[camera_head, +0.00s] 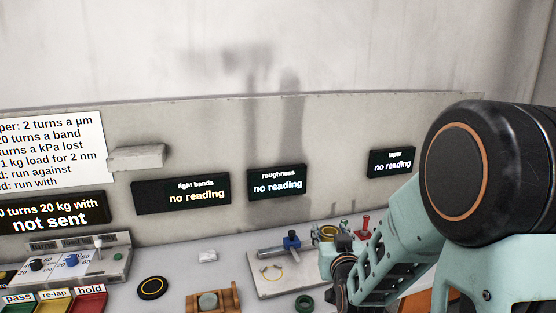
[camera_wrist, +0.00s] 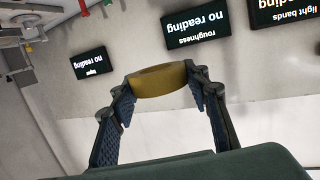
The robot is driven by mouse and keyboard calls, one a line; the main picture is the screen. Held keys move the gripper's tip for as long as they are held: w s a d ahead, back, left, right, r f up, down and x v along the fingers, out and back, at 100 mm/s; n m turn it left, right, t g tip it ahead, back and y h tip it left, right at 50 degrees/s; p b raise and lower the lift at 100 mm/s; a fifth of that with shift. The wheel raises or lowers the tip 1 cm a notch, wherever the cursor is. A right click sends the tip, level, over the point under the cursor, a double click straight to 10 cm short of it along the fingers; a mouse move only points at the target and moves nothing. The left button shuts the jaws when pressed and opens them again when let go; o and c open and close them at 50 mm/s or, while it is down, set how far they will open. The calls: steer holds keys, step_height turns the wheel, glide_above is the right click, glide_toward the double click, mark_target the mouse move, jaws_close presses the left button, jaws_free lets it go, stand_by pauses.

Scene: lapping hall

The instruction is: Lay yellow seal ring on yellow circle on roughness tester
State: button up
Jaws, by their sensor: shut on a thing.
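The yellow seal ring (camera_wrist: 158,80) is held between the fingertips of my gripper (camera_wrist: 161,84) in the wrist view. In the head view a yellow ring shape (camera_head: 327,232) shows at the end of my arm, partly hidden by it. The roughness tester (camera_head: 262,290) is a pale plate with a blue-topped post and a grey bar, on the bench below the roughness display. The yellow circle (camera_head: 273,281) is a thin outline on its plate, with small grey pieces by it. My gripper is to the right of the circle; its height above the bench is unclear.
A dark green ring (camera_head: 304,303) lies at the tester's front edge. A wooden fixture (camera_head: 213,301) and a black disc with a yellow ring (camera_head: 152,288) stand to the left. A red-topped piece (camera_head: 366,225) stands behind my arm. The roughness display (camera_head: 276,182) reads "no reading".

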step_height(320, 180, up, 4)
steer(key=p, duration=0.3)
steer(key=shift+r, duration=0.2)
steer(key=shift+f, duration=0.1)
steer(key=s+a+f+n+g+y+b, duration=0.2)
steer(key=s+a+f+n+y+b, duration=0.3)
steer(key=f+b, duration=0.5)
steer(key=s+a+f+n+g+y+b, duration=0.3)
steer(key=s+a+f+n+y+b, duration=0.2)
steer(key=s+a+f+y+b, duration=0.2)
steer(key=shift+s+a+f+g+b, duration=0.3)
steer(key=shift+s+a+f+b, duration=0.8)
steer(key=shift+a+f+b, duration=1.25)
steer(key=shift+d+r, duration=0.2)
steer(key=shift+d, duration=0.05)
